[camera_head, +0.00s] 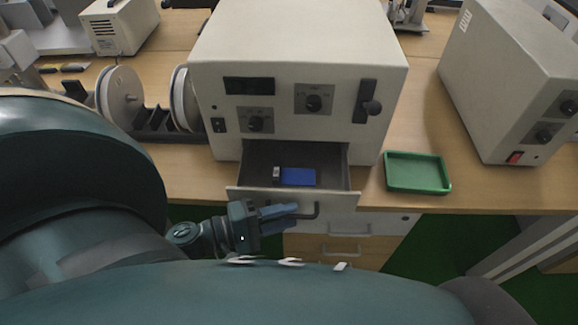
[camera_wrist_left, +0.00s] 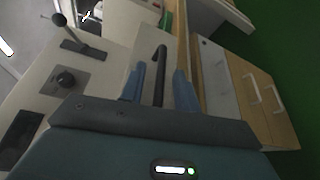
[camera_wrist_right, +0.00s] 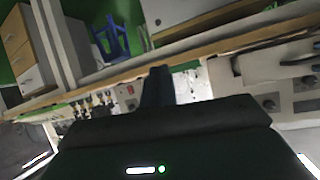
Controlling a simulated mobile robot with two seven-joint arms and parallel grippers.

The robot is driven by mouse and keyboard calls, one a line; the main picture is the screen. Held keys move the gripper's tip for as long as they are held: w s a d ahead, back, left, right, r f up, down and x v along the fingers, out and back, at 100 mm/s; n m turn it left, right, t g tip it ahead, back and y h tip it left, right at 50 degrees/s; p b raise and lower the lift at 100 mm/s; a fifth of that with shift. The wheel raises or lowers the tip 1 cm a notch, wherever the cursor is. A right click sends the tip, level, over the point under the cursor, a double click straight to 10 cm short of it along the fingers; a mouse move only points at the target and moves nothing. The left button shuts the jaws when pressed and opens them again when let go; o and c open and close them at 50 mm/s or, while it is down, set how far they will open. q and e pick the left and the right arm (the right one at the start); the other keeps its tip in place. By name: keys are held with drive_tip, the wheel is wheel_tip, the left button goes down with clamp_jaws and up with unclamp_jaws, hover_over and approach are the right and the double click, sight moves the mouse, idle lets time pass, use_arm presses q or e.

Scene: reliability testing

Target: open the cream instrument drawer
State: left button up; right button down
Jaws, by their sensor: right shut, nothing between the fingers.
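The cream instrument (camera_head: 300,45) stands on the bench, and its drawer (camera_head: 240,196) is pulled out below the front panel. Inside lie a blue block (camera_head: 299,177) and a small pale piece (camera_head: 276,172). A dark bar handle (camera_head: 312,211) is on the drawer front. My left gripper (camera_head: 283,216) is at the handle. In the left wrist view its fingers (camera_wrist_left: 158,88) stand apart, with the handle (camera_wrist_left: 159,62) between them and gaps showing on both sides. My right gripper (camera_wrist_right: 157,86) is shut and empty, seen only in the right wrist view.
A green tray (camera_head: 417,187) lies on the bench right of the instrument. Another cream device (camera_head: 510,75) stands further right. White reels (camera_head: 121,97) stand on the left. A cabinet with drawers (camera_head: 343,246) is below the bench edge.

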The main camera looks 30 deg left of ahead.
use_arm(q)
drive_tip(key=b+v, duration=0.1)
drive_tip(key=v, duration=1)
drive_tip(key=shift+s+a+b, duration=0.25)
drive_tip(key=shift+s+b, duration=0.05)
drive_tip(key=shift+b, duration=0.1)
